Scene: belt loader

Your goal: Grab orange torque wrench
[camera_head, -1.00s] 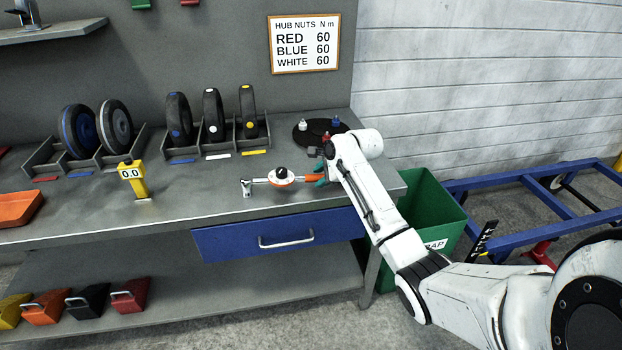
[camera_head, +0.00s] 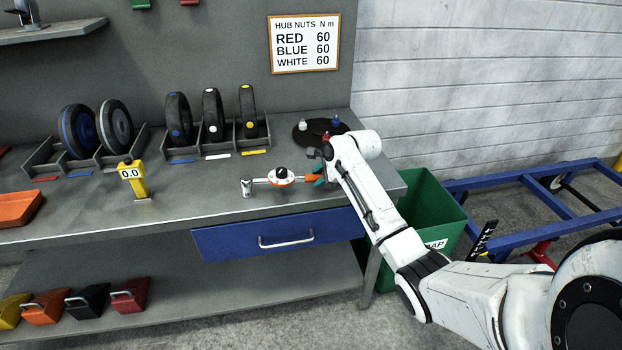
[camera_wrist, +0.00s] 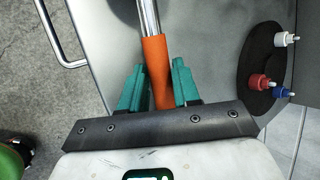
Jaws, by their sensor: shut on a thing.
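The orange torque wrench (camera_head: 281,177) is at the front right of the grey workbench, with a silver head at its left end and a round dial with a black knob in the middle. In the wrist view its orange handle (camera_wrist: 157,65) runs between the teal fingers of my gripper (camera_wrist: 156,88). My gripper (camera_head: 320,175) is shut on the handle from the right. The fingers partly hide the handle's end. I cannot tell whether the wrench touches the bench.
A dark round plate (camera_head: 312,138) with white, blue and red pieces stands behind my gripper. A yellow gauge (camera_head: 138,181) reads 0.0 at left. Wheels (camera_head: 178,118) stand in racks behind. A blue drawer (camera_head: 280,234) is below; a green bin (camera_head: 428,205) is at right.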

